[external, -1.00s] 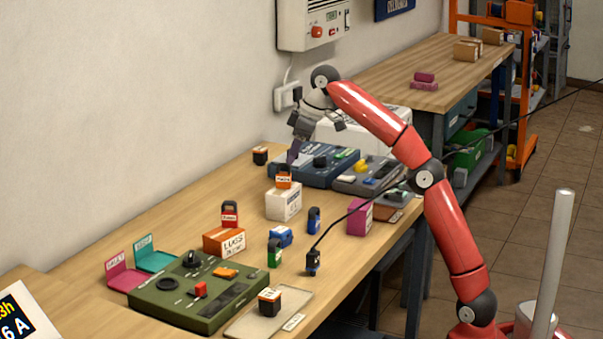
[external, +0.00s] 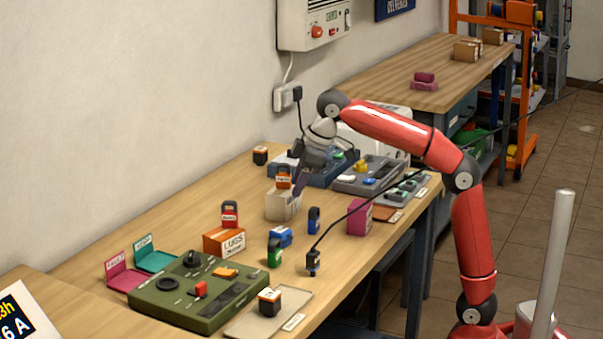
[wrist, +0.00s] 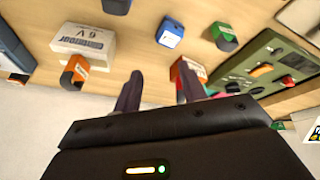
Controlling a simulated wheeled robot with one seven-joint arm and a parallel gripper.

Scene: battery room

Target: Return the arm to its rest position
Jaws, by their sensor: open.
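My red arm reaches in from the right in the external view. My gripper (external: 298,186) is low over the back part of the wooden workbench, just right of an orange padlock and near a white box (external: 283,207). In the wrist view my gripper (wrist: 165,92) has its two dark fingers spread apart with nothing between them. The white box (wrist: 85,47) with the orange padlock (wrist: 75,70) lies beyond the left finger there. The exact gap between fingers and box cannot be told.
Blue (external: 345,168) and grey (external: 368,177) devices stand behind and right of my gripper. An orange lugs box (external: 224,242), a magenta box (external: 360,217) and a green panel (external: 200,298) are nearer. A black cable (external: 370,200) crosses the bench. A wall unit (external: 315,25) hangs above.

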